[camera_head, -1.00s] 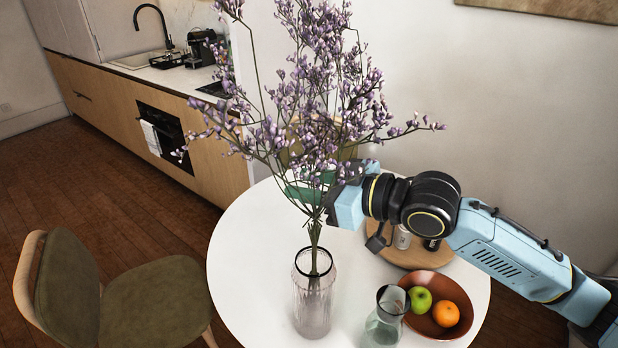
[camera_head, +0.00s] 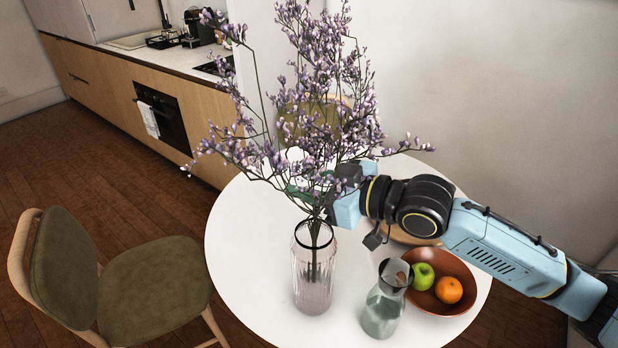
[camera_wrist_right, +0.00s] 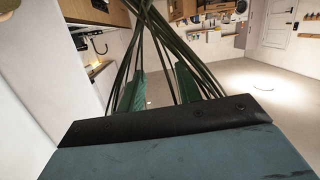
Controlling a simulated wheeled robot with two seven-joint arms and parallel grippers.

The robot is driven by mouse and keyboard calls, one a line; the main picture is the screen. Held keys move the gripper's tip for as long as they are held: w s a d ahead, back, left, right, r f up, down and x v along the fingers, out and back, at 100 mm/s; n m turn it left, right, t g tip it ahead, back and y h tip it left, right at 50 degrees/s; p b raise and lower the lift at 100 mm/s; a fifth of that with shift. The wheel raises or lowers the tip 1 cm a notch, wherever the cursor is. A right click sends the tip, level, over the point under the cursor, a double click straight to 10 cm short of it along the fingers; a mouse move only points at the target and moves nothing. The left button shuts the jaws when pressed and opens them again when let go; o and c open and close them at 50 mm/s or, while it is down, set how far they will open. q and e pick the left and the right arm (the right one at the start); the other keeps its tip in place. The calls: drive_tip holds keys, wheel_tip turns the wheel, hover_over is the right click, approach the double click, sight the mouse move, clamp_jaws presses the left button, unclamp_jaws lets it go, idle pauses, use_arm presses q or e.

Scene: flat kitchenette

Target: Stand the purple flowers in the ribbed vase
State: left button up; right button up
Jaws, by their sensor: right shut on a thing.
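The purple flowers (camera_head: 322,130) stand upright, their branches spreading wide over the table. The ribbed vase (camera_head: 313,280) is clear glass with a dark rim and stands on the round white table (camera_head: 245,260). The stems pass through the vase's mouth, and their lower ends show inside the glass. My right gripper (camera_head: 322,196) is shut on the stems just above the vase rim, its fingertips partly hidden by blossoms. In the right wrist view the stems (camera_wrist_right: 143,50) run between the green fingers (camera_wrist_right: 160,92). My left gripper is not in view.
A glass carafe (camera_head: 384,305) stands right of the vase, close to a brown bowl (camera_head: 462,268) with a green apple (camera_head: 422,276) and an orange (camera_head: 448,290). A green chair (camera_head: 150,285) is at the left. The table's left side is clear.

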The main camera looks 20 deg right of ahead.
drive_tip(key=shift+f+b, duration=0.85)
drive_tip(key=shift+f, duration=0.95)
drive_tip(key=o, duration=1.2)
drive_tip(key=shift+c, duration=0.2)
drive_tip(key=v, duration=1.3)
drive_tip(key=shift+s, duration=0.2)
drive_tip(key=shift+d+r, duration=0.1)
drive_tip(key=shift+d, duration=0.05)
